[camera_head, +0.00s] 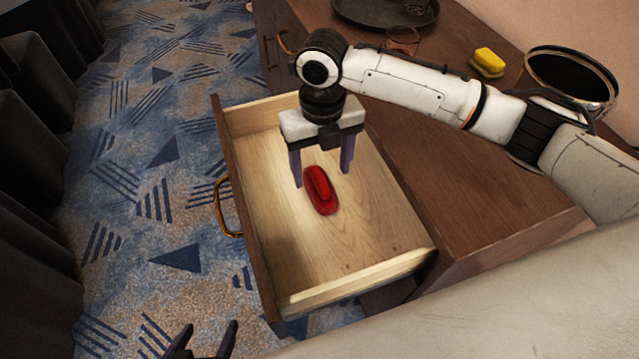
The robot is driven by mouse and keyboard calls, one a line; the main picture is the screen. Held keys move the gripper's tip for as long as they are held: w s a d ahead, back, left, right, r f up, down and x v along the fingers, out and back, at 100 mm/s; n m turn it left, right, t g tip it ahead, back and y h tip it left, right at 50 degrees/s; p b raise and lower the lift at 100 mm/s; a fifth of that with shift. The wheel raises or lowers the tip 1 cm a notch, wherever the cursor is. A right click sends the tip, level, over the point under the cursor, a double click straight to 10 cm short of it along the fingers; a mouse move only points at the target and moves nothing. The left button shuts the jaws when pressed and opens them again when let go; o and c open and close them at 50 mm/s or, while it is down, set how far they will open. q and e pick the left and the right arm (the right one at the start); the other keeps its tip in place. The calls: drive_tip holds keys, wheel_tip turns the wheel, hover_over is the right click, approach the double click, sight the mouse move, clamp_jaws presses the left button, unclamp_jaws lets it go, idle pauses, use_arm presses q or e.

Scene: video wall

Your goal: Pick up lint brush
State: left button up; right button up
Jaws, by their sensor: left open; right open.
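The red lint brush (321,196) lies on the light wooden floor of an open drawer (285,245), close to the drawer's middle. My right gripper (321,177) reaches over the drawer from the right, pointing down. Its two dark fingers are apart, one on each side of the brush's far end in the picture. I cannot tell how high the fingertips are above the drawer floor. My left gripper (210,330) shows only its fingers at the bottom edge, apart and empty, outside the drawer.
The drawer has raised walls and a brass handle (226,207) on its left. The brown cabinet top (440,190) holds a dark round tray (385,12), a glass (403,38), a yellow sponge-like block (488,62) and a round black item (570,78). Patterned carpet (150,150) lies left.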

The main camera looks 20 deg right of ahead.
sight(320, 179)
drive_tip(key=f, duration=0.5)
drive_tip(key=shift+w, duration=0.35)
drive_tip(key=c, duration=1.1)
